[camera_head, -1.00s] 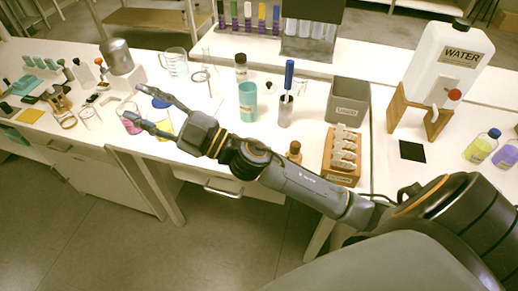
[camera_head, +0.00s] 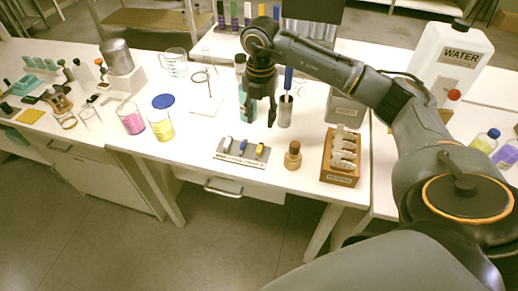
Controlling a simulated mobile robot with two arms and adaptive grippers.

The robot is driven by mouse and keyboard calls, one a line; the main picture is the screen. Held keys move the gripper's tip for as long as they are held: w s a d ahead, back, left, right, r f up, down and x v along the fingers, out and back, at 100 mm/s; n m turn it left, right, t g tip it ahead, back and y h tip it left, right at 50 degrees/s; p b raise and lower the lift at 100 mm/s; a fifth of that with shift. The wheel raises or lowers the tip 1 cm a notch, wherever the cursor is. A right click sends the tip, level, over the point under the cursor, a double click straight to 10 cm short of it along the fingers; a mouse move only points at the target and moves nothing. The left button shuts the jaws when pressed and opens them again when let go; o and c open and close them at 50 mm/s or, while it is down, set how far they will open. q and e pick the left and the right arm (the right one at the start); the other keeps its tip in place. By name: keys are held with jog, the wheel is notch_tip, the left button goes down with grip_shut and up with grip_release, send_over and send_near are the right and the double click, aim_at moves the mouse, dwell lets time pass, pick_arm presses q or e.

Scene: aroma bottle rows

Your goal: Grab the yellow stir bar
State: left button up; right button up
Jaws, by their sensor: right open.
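The yellow stir bar (camera_head: 260,148) lies at the right end of a small grey holder (camera_head: 233,160) near the front of the table. Two other small stir bars lie to its left in the same holder. My right gripper (camera_head: 262,115) hangs with its fingers down, open and empty. In the picture it is just above the holder, apart from the yellow stir bar. It partly hides a teal container (camera_head: 243,99) behind it. My left gripper is out of view.
A brown bottle (camera_head: 293,157) and a wooden rack (camera_head: 341,171) stand right of the holder. A grey cylinder with a blue-handled tool (camera_head: 286,112) stands behind. Pink (camera_head: 131,118) and yellow (camera_head: 162,126) beakers stand to the left, with clear table between.

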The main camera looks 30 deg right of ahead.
send_over(259, 150)
jog(key=f, duration=0.7)
jog(key=shift+s+f+p, duration=0.1)
jog(key=shift+s+p, duration=0.1)
jog(key=shift+p, duration=0.2)
jog(key=f, duration=0.2)
jog(key=f+p, duration=0.1)
jog(key=f, duration=0.2)
jog(key=shift+w+f, duration=0.3)
grip_shut()
